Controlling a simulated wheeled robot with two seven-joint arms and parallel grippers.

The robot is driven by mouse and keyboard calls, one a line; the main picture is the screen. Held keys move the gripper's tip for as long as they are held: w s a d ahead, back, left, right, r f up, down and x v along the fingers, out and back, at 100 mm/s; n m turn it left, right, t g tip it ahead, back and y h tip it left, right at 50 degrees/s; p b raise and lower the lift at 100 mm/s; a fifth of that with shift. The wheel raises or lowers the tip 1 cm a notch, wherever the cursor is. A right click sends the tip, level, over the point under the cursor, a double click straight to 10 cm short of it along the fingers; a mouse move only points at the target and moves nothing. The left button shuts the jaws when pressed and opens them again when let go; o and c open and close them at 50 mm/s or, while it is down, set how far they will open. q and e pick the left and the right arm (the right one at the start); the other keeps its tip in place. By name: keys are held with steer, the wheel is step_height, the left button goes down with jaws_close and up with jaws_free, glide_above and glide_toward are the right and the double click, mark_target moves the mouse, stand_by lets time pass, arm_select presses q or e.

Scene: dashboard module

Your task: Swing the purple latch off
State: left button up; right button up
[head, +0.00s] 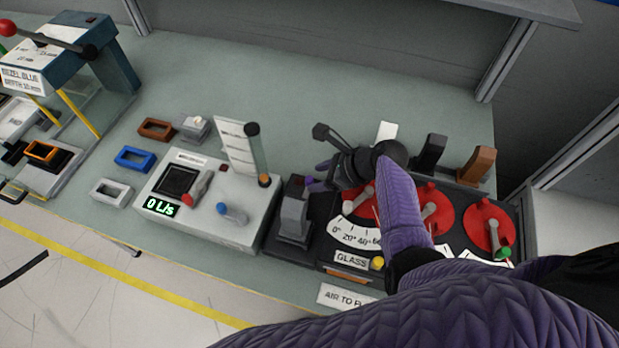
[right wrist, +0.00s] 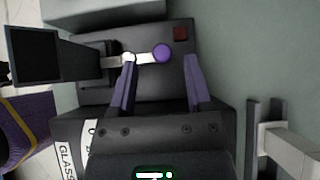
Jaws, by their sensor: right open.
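The purple latch shows as a round purple knob (right wrist: 162,53) on a short pale lever, on a dark block, in the right wrist view. In the head view the purple knob (head: 309,180) is small, beside the dark grey switch block. My right gripper (right wrist: 160,60) is open, with its two purple fingers on either side of the knob; I cannot tell whether either touches it. In the head view my right gripper (head: 316,175) reaches in from the right, and its hand and forearm hide part of the panel. My left gripper is not in view.
Red dials (head: 487,226) with levers lie right of the gripper. A grey box (head: 215,220) with a "0 L/s" display stands to the left. Black (head: 430,152) and brown (head: 477,163) upright blocks stand behind the dials. The bench behind the grey box is partly clear.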

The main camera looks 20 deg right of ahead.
mark_target(311, 179)
steer(key=b+x, duration=0.1)
steer(key=x, duration=0.2)
steer(key=shift+w+f, duration=0.1)
steer(key=shift+f, duration=0.15)
steer(key=shift+w+a+f, duration=0.1)
steer(key=shift+a, duration=0.1)
steer(key=shift+c, duration=0.2)
jaws_close()
